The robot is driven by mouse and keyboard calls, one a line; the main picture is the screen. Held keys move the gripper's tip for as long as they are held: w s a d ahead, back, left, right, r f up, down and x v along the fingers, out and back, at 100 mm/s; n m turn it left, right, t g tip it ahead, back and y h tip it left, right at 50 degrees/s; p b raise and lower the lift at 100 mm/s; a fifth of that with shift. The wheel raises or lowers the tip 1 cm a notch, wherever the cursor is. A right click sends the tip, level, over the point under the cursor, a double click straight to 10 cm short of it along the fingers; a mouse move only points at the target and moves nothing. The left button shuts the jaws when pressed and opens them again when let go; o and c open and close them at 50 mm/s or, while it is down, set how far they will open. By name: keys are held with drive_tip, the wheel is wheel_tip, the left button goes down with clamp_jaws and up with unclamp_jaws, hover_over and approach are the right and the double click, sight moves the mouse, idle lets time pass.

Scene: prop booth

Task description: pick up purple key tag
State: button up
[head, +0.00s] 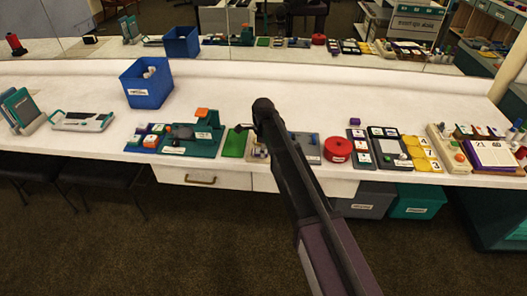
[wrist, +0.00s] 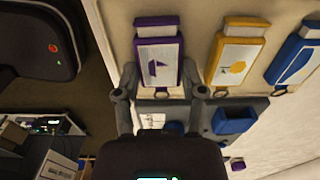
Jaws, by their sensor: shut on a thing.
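The purple key tag (wrist: 158,48) is in the upper middle of the wrist view. It has a pale label with a purple mark and a ring at its lower end. My gripper (wrist: 158,78) has one finger on each side of the tag's lower part and is shut on it. A yellow key tag (wrist: 236,54) and a blue key tag (wrist: 296,55) lie to the right, clear of the fingers. In the head view my arm covers this spot, and I cannot make out the tags there.
A blue bin (head: 148,88) stands at the left of the white counter (head: 330,90). A green and grey set of props (head: 190,139) is left of my arm. A red round container (head: 338,150) and several number tiles are to the right. The counter's back strip is mostly clear.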

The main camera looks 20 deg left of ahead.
drive_tip(key=shift+r, duration=0.15)
wheel_tip(320, 180, up, 4)
drive_tip(key=p, duration=0.4)
drive_tip(key=s+d, duration=0.3)
drive_tip(key=s, duration=1.2)
drive_tip(key=shift+s+d+r+p, duration=0.35)
drive_tip(key=shift+p, duration=0.05)
drive_tip(key=shift+s, duration=0.1)
